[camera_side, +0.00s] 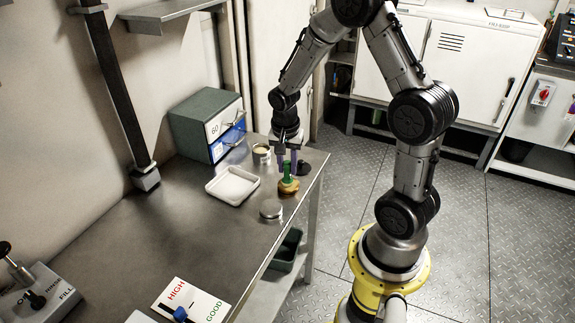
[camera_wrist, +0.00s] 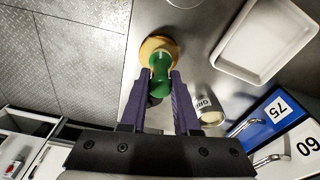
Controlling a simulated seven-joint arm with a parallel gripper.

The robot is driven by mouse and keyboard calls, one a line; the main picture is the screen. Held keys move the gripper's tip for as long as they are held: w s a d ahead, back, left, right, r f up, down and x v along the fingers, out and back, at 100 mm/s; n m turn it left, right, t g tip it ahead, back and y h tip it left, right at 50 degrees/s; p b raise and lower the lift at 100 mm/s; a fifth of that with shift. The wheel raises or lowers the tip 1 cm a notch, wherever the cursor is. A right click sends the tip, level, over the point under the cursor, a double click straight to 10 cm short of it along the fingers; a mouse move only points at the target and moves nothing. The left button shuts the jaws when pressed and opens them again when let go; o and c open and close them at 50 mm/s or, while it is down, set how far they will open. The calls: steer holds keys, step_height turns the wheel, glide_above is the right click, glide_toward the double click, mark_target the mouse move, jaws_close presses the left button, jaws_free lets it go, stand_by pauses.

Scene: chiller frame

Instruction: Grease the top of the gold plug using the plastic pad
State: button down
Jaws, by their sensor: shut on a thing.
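My gripper (camera_side: 287,172) is low over the far right end of the metal bench, its purple fingers shut on a green piece (camera_side: 287,168). In the wrist view the green piece (camera_wrist: 160,68) sits between the fingertips (camera_wrist: 160,76); I take it to be the plastic pad. Directly below it is a round gold piece (camera_side: 289,187), seemingly the gold plug, which also shows in the wrist view (camera_wrist: 151,46). The green piece covers part of the gold top, and I cannot tell whether they touch.
An open tin (camera_side: 262,154) stands behind the gold piece, with a round metal lid (camera_side: 271,210) in front. A white tray (camera_side: 233,186) lies to the left. A dark round object (camera_side: 304,168) is close on the right. A drawer box (camera_side: 207,124) stands at the back.

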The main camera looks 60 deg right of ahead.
steer(key=shift+s, duration=0.4)
steer(key=shift+w, duration=0.15)
steer(key=shift+w, duration=0.35)
steer(key=shift+s, duration=0.5)
steer(key=shift+w, duration=0.5)
steer(key=shift+s, duration=0.25)
stand_by(0.4)
steer(key=shift+r, duration=3.5)
